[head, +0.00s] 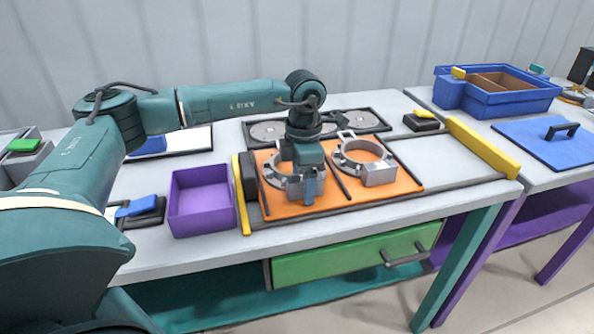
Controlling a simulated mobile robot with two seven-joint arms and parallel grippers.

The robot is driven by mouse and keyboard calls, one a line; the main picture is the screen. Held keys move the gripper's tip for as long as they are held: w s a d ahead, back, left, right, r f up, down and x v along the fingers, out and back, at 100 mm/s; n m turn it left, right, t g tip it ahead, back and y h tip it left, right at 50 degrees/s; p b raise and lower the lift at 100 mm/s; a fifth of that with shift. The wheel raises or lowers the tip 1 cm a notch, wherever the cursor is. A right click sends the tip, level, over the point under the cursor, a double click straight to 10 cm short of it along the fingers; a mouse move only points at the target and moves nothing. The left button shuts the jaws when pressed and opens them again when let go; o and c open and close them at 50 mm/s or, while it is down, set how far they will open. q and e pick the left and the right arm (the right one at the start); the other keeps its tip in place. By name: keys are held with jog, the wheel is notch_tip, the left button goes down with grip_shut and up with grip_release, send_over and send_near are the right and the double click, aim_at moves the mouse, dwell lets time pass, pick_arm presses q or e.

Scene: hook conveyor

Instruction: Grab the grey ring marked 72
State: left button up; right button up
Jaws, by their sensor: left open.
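Two grey rings lie on an orange board (325,195) on the table. The left grey ring (272,177) is partly hidden behind my left gripper. The right grey ring (377,172) is in full view, with a block-like part at its front. No number can be read on either ring, so I cannot tell which is marked 72. My left gripper (310,190) points down over the right side of the left ring and is open. Its fingertips are close to the ring; I cannot tell whether they touch it. My right gripper is not in view.
A purple bin (201,208) stands left of the board, beside a yellow bar (242,200). A dark tray with grey discs (268,131) lies behind the board. Grey table surface (445,158) is clear to the right. A blue crate (500,101) stands on the right table.

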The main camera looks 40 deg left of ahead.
pick_arm(q)
jog(key=shift+c, duration=0.3)
jog(key=c, duration=1.2)
